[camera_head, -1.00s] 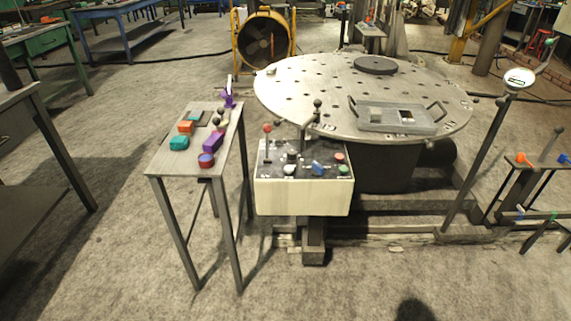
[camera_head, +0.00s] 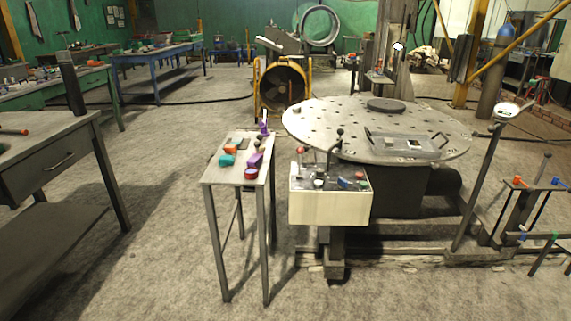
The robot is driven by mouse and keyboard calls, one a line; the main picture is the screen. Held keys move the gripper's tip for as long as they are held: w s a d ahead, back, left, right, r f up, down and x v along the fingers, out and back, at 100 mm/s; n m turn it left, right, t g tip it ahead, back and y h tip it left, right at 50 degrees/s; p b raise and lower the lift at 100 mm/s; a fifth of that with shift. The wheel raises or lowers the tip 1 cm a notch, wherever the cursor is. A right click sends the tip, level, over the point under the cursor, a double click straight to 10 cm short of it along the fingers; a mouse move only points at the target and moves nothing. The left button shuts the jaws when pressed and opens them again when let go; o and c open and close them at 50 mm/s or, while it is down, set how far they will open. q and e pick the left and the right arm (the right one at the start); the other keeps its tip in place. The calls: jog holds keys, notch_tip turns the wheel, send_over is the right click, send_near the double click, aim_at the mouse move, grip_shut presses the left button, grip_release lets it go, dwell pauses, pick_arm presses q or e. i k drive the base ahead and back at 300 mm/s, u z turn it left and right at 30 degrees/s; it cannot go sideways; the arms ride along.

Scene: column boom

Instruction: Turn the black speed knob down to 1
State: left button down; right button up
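The control box (camera_head: 330,208) is cream-coloured with a dark sloped top panel. It stands in front of the round table, a little right of the middle of the view. Its panel carries a red-topped lever (camera_head: 300,152), a taller black-knobbed lever (camera_head: 339,136) and several small coloured controls, among them a blue one (camera_head: 344,183). A small dark shape on the panel may be the black speed knob, but it is too small to tell, and its setting cannot be read. Neither of my grippers is in view.
A narrow side table (camera_head: 212,179) with several coloured parts stands left of the box. A large round perforated table (camera_head: 310,122) holding a grey tray (camera_head: 375,149) is behind it. A workbench (camera_head: 60,140) is at the left. The floor in front is clear.

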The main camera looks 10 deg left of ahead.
aim_at(319, 175)
jog(key=u, duration=0.6)
jog(key=i, duration=0.9)
jog(key=u, duration=0.25)
